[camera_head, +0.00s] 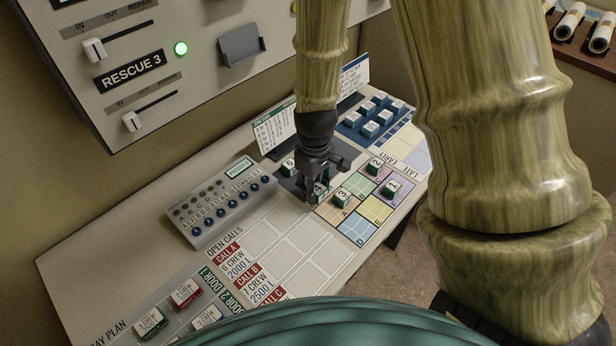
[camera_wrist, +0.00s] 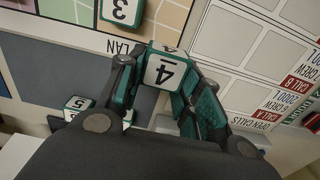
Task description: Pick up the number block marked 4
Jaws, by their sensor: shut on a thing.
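The number block marked 4 (camera_wrist: 165,72) is a white-topped block with dark green sides, between the fingers of my gripper (camera_wrist: 160,90) in the wrist view. My gripper (camera_head: 319,178) is shut on it, one finger on each side. In the head view the gripper points down over the dark strip beside the coloured grid, and it mostly hides the block. I cannot tell whether the block still touches the desk.
Block 3 (camera_head: 342,199) stands close by on the coloured grid, with blocks 2 (camera_head: 375,166) and 1 (camera_head: 391,188) beyond. Block 5 (camera_wrist: 78,103) is near the gripper in the wrist view. A button panel (camera_head: 220,203) stands left, and a paper card (camera_head: 273,124) stands behind.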

